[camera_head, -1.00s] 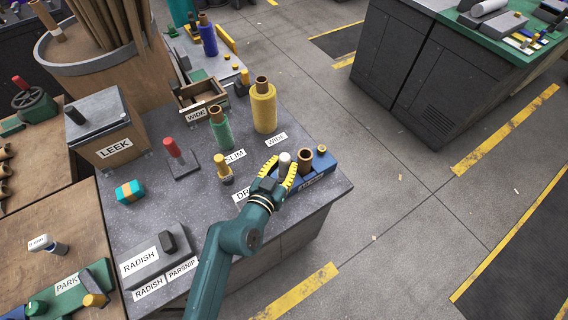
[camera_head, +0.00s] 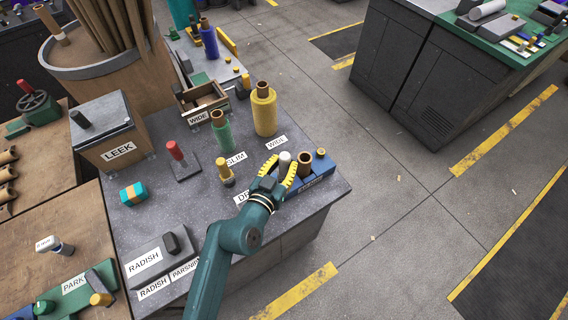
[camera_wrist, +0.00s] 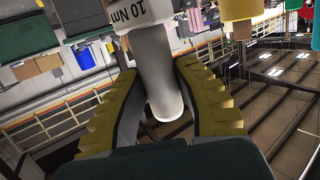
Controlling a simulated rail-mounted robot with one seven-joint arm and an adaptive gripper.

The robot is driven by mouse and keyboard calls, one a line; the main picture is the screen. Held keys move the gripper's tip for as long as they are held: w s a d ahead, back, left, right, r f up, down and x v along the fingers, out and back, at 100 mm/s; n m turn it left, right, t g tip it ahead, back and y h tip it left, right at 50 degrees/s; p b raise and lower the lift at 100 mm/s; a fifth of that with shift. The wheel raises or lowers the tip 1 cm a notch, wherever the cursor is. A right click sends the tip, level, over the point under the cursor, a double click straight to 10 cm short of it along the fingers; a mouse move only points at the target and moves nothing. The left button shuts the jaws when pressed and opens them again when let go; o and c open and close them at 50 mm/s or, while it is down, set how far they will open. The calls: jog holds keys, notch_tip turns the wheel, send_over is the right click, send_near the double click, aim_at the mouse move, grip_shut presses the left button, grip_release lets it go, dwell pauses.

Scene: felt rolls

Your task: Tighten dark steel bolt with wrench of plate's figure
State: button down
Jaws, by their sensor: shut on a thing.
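My gripper (camera_head: 280,172) is at the blue rack (camera_head: 320,172) at the front right of the grey worktop. Its yellow fingers are shut around a pale grey upright handle (camera_head: 285,158). In the wrist view this wrench handle (camera_wrist: 160,70) stands between the fingers (camera_wrist: 166,112), and its white collar reads "10 Nm". Its lower end is hidden in the head view, so I cannot tell whether it is seated in the rack. A brown handle (camera_head: 305,160) and a yellow-topped one (camera_head: 321,153) stand beside it. I cannot make out the dark steel bolt or the plate's figure for certain.
Yellow (camera_head: 264,110) and green (camera_head: 221,133) rolls stand behind my gripper. A short yellow-topped piece (camera_head: 224,171), a red-handled piece (camera_head: 175,152), a teal block (camera_head: 132,194), the LEEK box (camera_head: 105,150) and the RADISH block (camera_head: 150,262) occupy the worktop. Its middle has free room.

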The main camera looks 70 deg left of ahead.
jog(key=shift+r+p, duration=4.75)
jog(key=shift+r, duration=1.05)
